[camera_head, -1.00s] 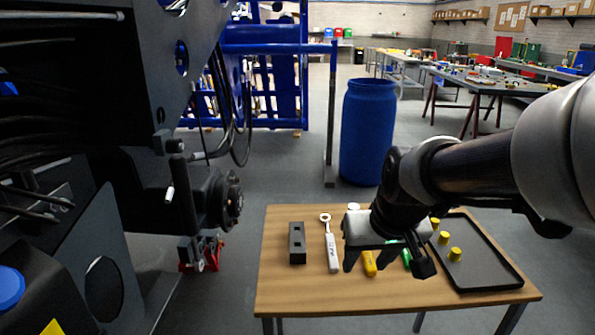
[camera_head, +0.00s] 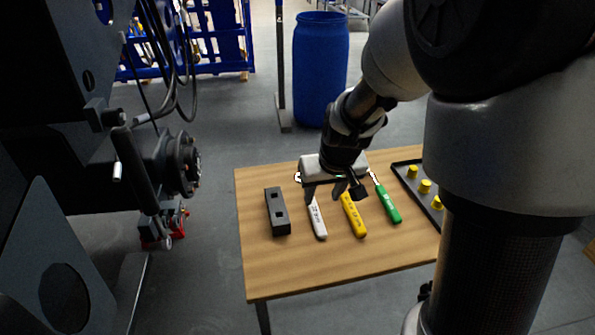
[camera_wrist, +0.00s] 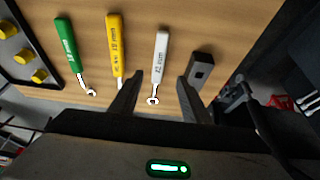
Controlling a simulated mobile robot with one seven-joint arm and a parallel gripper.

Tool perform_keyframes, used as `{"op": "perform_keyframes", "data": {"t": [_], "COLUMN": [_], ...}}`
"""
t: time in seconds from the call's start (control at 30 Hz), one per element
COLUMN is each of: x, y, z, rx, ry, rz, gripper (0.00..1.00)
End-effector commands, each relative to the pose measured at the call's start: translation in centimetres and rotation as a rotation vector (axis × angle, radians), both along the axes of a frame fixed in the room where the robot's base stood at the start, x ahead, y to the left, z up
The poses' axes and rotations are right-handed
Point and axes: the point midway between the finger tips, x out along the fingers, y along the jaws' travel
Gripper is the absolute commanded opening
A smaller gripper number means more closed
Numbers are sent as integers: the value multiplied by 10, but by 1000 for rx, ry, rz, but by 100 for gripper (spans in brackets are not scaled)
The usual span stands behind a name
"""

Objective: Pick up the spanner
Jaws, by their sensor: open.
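Three spanners lie side by side on the wooden table. The white-handled spanner (camera_head: 317,219) is on the left in the head view, the yellow-handled one (camera_head: 353,215) in the middle, and the green-handled one (camera_head: 387,204) on the right. My gripper (camera_head: 325,195) is above the far ends of the white and yellow spanners and partly hides them. In the wrist view my gripper (camera_wrist: 157,86) is open and empty. The white spanner (camera_wrist: 161,56) has its metal end between the fingers in the picture. The yellow (camera_wrist: 116,45) and green (camera_wrist: 68,45) spanners lie left of the fingers.
A black block with square holes (camera_head: 277,211) lies left of the white spanner. A black tray (camera_head: 403,177) with yellow cylinders is at the table's right. The table's near edge (camera_head: 330,281) is clear. A blue barrel (camera_head: 320,70) stands behind, and dark machinery (camera_head: 60,220) at the left.

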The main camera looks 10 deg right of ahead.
Motion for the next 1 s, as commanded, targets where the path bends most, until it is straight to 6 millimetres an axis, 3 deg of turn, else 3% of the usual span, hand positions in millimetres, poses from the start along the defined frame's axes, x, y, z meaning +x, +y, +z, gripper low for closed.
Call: {"op": "perform_keyframes", "data": {"t": [0.03, 0.2, 0.47, 0.73, 1.0], "x": [4, 16, 24, 38, 43], "y": [0, 1, 2, 0, 1], "z": [-16, -43, -60, -97, -103], "rx": [0, -1, 0, 0, 0], "ry": [5, 2, 0, 3, -1], "rz": [-1, -1, -1, 0, -1], "gripper": [43, 43, 43, 43, 43]}}
